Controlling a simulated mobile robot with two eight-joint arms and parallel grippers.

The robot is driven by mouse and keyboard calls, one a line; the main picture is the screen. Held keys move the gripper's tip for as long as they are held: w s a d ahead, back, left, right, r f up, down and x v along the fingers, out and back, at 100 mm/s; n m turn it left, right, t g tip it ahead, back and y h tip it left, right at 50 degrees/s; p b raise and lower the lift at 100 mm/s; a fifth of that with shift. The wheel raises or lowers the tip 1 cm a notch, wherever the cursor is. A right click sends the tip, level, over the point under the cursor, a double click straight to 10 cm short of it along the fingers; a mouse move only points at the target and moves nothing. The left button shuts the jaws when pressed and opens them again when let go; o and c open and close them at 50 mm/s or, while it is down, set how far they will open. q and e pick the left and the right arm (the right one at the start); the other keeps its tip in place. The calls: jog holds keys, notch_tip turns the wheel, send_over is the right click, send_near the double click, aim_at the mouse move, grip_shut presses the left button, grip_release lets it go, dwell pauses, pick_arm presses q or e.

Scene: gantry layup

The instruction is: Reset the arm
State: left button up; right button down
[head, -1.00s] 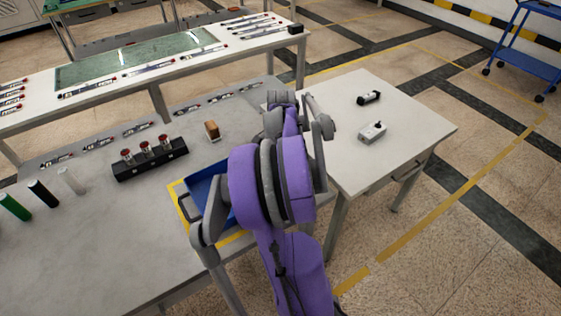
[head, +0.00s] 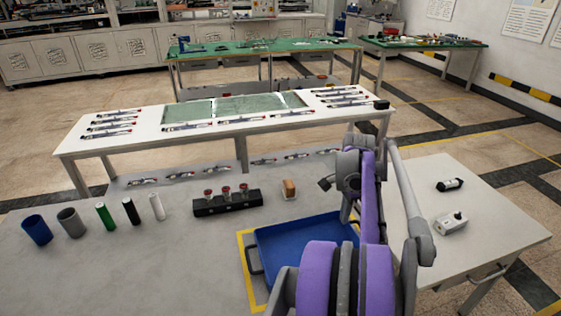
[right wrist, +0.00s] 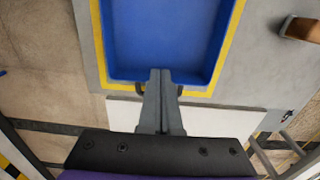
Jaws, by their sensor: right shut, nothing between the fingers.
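My right gripper (right wrist: 160,74) is shut and empty. In the right wrist view its two grey fingers lie together, over the edge of the blue tray (right wrist: 165,35) near its dark handle; I cannot tell whether they touch it. In the head view my purple and grey right arm reaches up from the bottom and covers the right part of the blue tray (head: 295,250). My right gripper's fingers are hard to make out there. My left gripper is not in view.
The tray sits in a yellow outline on the grey table (head: 130,270). A black holder with red-topped parts (head: 228,203), a brown block (head: 289,190) and several cylinders (head: 103,216) stand near it. A white side table (head: 480,230) at right carries two small devices. The grey table's front left is clear.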

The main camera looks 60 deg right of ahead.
jog(key=w+a+n+t+h+p, duration=0.1)
jog(key=w+a+n+p, duration=0.3)
jog(key=w+a+n, duration=1.15)
jog(key=w+a+n+t+p, duration=0.1)
jog(key=a+n, duration=0.5)
jog(key=a, duration=0.9)
jog(key=w+a+f+n+t+y+p, duration=0.1)
jog(key=a+n, duration=0.5)
jog(key=a, duration=0.9)
jog(key=shift+w+f+t+p, duration=0.3)
jog(key=shift+t+p, duration=0.4)
jog(key=shift+t, duration=0.5)
